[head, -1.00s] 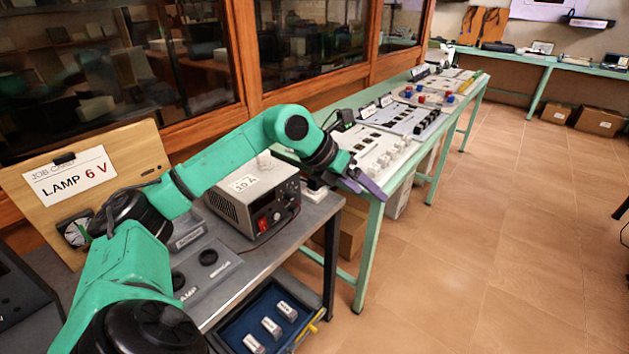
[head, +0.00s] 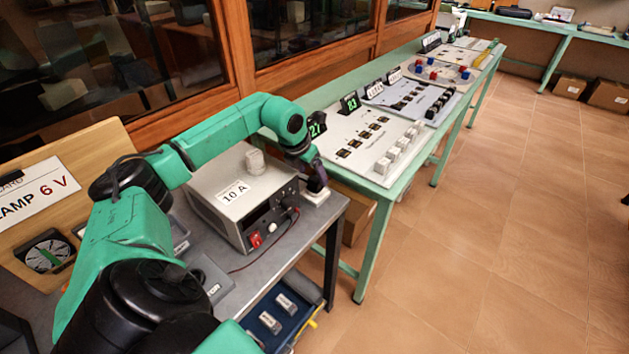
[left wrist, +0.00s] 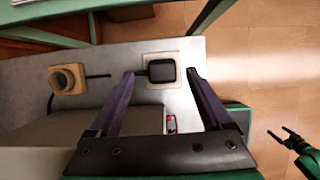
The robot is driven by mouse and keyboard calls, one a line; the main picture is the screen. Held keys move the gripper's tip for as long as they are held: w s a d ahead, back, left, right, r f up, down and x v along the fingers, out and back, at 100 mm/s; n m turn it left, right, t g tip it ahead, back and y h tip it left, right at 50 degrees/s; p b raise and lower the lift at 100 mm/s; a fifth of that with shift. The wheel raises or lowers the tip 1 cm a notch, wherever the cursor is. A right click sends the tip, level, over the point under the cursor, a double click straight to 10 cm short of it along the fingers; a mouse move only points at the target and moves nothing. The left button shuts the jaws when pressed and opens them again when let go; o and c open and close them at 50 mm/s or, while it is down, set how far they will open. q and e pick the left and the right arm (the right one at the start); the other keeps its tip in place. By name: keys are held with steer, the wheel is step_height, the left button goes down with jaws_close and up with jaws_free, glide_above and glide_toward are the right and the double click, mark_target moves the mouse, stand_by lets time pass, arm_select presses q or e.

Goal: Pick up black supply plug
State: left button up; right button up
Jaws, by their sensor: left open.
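The black supply plug (left wrist: 161,71) stands on a square white base near the bench edge. In the left wrist view it shows between the two purple fingertips of my left gripper (left wrist: 160,74), which is open, with a gap on each side. I cannot tell how far the fingers reach down around it. In the head view my left gripper (head: 312,172) points down just above the white base (head: 316,196), its fingers mostly hidden. My right gripper (left wrist: 281,133) appears at the right of the left wrist view, over the floor, its prongs apart and empty.
The grey power supply (head: 228,205), marked 10 A, stands close beside the plug. A beige plug (left wrist: 67,79) on its own base is farther back. A green table (head: 385,185) with panels stands beyond a gap. A blue tray (head: 262,310) sits low in front.

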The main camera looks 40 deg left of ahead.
mark_target(314, 179)
arm_select(q)
steer(key=shift+x, duration=0.85)
steer(key=shift+d, duration=0.15)
jaws_close()
steer(key=shift+r, duration=0.1)
step_height(314, 179, up, 20)
steer(key=shift+p, duration=0.35)
